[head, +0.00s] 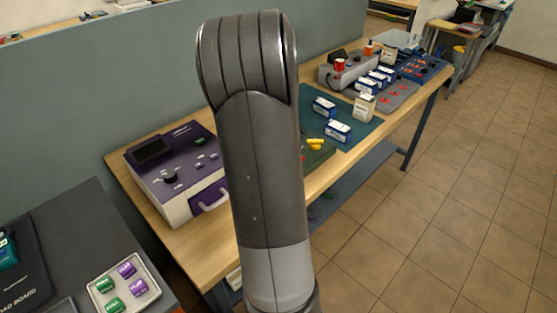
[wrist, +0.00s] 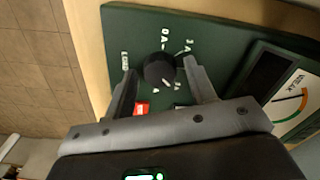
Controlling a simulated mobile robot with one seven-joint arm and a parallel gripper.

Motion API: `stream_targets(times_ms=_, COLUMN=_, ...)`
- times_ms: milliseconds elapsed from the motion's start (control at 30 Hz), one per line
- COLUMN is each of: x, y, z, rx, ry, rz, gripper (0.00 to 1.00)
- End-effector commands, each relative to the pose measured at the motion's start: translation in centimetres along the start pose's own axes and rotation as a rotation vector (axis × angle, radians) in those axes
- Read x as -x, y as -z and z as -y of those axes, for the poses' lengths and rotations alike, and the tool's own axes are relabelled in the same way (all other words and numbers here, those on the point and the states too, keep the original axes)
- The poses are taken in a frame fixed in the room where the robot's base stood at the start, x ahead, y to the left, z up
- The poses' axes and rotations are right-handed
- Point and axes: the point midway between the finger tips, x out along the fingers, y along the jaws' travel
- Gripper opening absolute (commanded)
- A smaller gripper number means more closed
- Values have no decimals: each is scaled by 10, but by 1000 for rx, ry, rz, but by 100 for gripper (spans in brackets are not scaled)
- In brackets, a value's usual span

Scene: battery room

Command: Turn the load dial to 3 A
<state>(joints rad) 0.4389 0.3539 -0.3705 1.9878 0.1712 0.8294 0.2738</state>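The load dial (wrist: 158,67) is a round black knob on a dark green panel (wrist: 225,35) in the wrist view. White markings stand around it; one reads about "0A" above it, and another, at its upper right, looks like "3A". I cannot tell clearly which mark the knob points at. My gripper (wrist: 161,80) is open, with one finger on each side of the dial and a small gap visible on both sides. In the head view my arm hides the gripper and dial; only a piece of the green panel shows (head: 318,156).
A red part (wrist: 141,108) sits on the panel near my left-hand finger, and a meter (wrist: 288,100) is at the right. In the head view, a purple device (head: 180,165) is left of my arm, and small boxes (head: 338,131) and other instruments stand farther along the bench.

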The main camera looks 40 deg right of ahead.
Motion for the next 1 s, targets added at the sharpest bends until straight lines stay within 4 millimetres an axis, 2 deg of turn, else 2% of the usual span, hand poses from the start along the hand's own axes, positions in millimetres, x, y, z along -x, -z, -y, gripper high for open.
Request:
stream_targets(times_ms=367, x=5, y=0, z=0, rx=1, ry=1, rz=-2, gripper=56)
stream_targets(times_ms=467, x=19, y=0, z=1, rx=2, ry=2, rz=-3, gripper=56)
stream_targets(times_ms=800, x=85, y=0, z=0, rx=0, ry=2, rz=-2, gripper=56)
stream_targets(times_ms=1000, x=105, y=0, z=0, rx=1, ry=0, rz=-1, gripper=56)
